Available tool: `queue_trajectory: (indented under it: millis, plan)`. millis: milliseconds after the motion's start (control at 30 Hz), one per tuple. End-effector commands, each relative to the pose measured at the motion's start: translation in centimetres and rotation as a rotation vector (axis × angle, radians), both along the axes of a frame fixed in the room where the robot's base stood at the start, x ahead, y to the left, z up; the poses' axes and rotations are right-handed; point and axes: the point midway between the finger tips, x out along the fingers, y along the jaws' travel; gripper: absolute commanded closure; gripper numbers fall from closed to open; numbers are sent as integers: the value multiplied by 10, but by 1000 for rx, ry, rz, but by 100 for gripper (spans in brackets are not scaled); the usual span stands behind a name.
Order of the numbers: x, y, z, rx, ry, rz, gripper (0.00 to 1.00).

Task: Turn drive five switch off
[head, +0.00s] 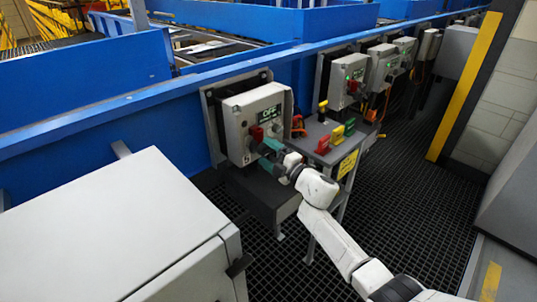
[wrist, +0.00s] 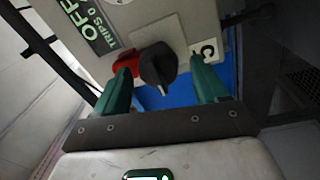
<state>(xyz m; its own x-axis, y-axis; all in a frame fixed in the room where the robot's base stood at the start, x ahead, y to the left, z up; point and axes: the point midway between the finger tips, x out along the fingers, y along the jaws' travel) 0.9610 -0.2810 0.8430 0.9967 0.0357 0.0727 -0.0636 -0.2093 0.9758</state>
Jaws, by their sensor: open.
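A grey switch box (head: 238,128) is mounted on the blue conveyor side. Its display (head: 269,114) reads OFF in green, and the wrist view shows "TRIPS 0" on the display (wrist: 88,22). A black rotary knob (wrist: 158,64) with a white mark toward the picture bottom sits beside a red part (wrist: 122,66). My gripper (wrist: 161,70) is open, with one green finger on each side of the black knob; I cannot tell whether they touch it. In the head view my gripper (head: 268,156) is at the box's lower front. A number plate (wrist: 208,50) is partly hidden by a finger.
A small stand (head: 325,128) with red, yellow and green tags is right of the box. More switch boxes (head: 349,80) with green lights line the conveyor. A large grey cabinet (head: 110,230) fills the lower left. Dark grating floor (head: 410,190) is open at right.

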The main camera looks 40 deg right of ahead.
Motion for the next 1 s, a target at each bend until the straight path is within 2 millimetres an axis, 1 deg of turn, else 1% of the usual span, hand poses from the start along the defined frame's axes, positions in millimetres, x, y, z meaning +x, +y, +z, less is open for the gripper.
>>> queue_trajectory:
  millis: [167,400,600,800,1000]
  plan:
    - [-19,-3,0,2,1,-5,28]
    - [-64,-4,-3,4,1,-7,28]
    - [-94,-4,-6,2,0,-3,28]
    - [-106,-4,-8,1,1,-1,28]
    - [-107,-3,-9,0,1,0,28]
